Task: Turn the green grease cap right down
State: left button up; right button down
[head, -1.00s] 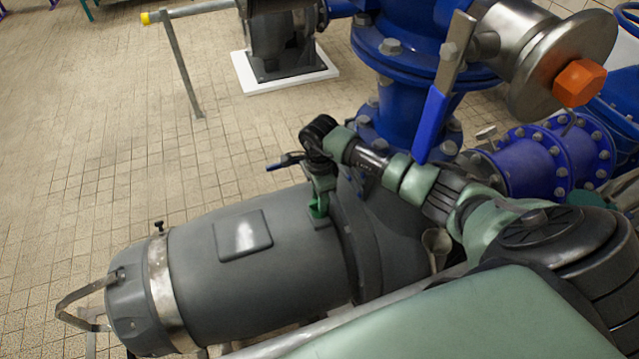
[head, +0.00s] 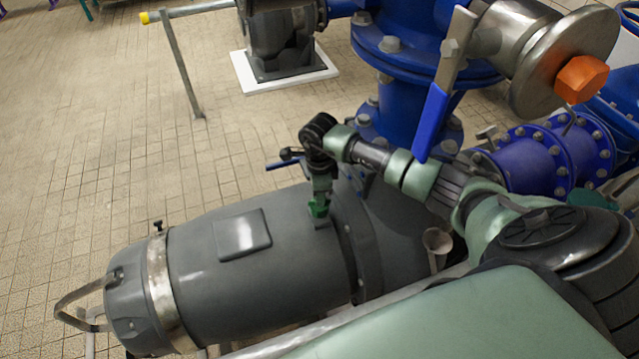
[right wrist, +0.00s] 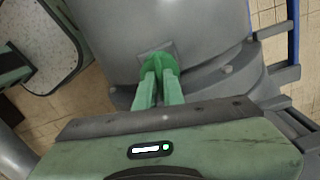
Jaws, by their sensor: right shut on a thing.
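The green grease cap (right wrist: 158,62) sits on a small square plate on top of the grey motor housing (head: 285,275). My right gripper (right wrist: 158,84) is shut on the cap, with its two green fingers on either side of it. In the head view, my right gripper (head: 319,208) points down at the housing and hides most of the cap. How far down the cap sits cannot be told. My left gripper is not in view.
A blue valve lever (head: 432,122) and an orange hex plug (head: 581,79) on a steel flange stand near my right arm. Blue pipework rises behind the motor. The tiled floor (head: 110,130) at left is mostly clear.

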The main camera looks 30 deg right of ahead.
jog(key=m, duration=0.4)
jog(key=shift+m+b, duration=0.3)
jog(key=m, duration=0.5)
jog(key=shift+r, duration=0.1)
jog(key=m, duration=0.5)
jog(key=m+p, duration=0.1)
jog(key=m, duration=0.3)
jog(key=shift+m, duration=0.4)
jog(key=shift+w+m, duration=0.1)
jog(key=shift+m, duration=0.2)
jog(key=c, duration=1.5)
grip_release()
jog(key=shift+r, duration=3.9)
